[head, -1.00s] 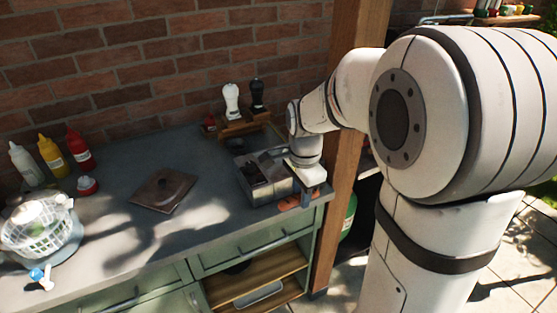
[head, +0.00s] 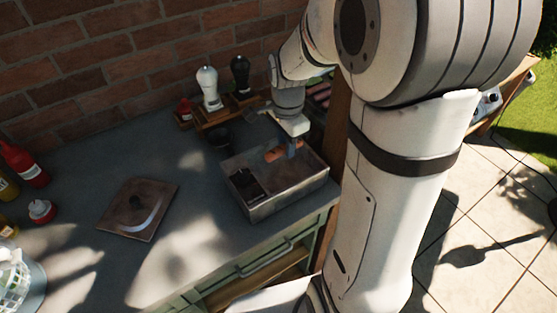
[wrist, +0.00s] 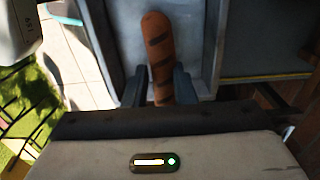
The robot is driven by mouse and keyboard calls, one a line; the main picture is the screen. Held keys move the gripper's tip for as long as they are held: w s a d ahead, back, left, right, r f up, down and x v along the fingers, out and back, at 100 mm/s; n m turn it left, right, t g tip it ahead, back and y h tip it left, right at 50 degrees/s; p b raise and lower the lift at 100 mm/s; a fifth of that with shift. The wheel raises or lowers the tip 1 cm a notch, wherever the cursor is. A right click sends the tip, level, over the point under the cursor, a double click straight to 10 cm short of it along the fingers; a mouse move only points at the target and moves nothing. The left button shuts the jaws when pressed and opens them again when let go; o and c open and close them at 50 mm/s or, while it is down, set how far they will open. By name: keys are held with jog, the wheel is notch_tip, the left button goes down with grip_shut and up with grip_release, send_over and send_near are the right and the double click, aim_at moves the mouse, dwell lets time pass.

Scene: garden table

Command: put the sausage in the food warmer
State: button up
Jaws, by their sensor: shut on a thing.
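The sausage (head: 275,154) is orange-brown with dark grill stripes. My gripper (head: 293,147) is shut on it, and it sticks out past the fingers. In the wrist view the sausage (wrist: 158,45) lies between the two dark fingers (wrist: 159,92), with a pale tray interior behind it. The food warmer (head: 262,212) is a grey metal box at the counter's right end. It has dark smaller compartments at left and a larger open bay at right. The sausage is over the back of the larger bay; I cannot tell whether it touches the bottom.
A square brown plate with a dark knob (head: 130,225) lies on the counter to the left. Sauce bottles (head: 24,163) stand far left. A wooden post is at right.

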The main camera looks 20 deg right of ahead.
aim_at(284, 172)
notch_tip(284, 172, down, 4)
jog(key=shift+a+r, duration=0.15)
jog(key=shift+f, duration=1.85)
jog(key=shift+s, duration=0.1)
jog(key=shift+f, duration=0.2)
jog(key=o, duration=1)
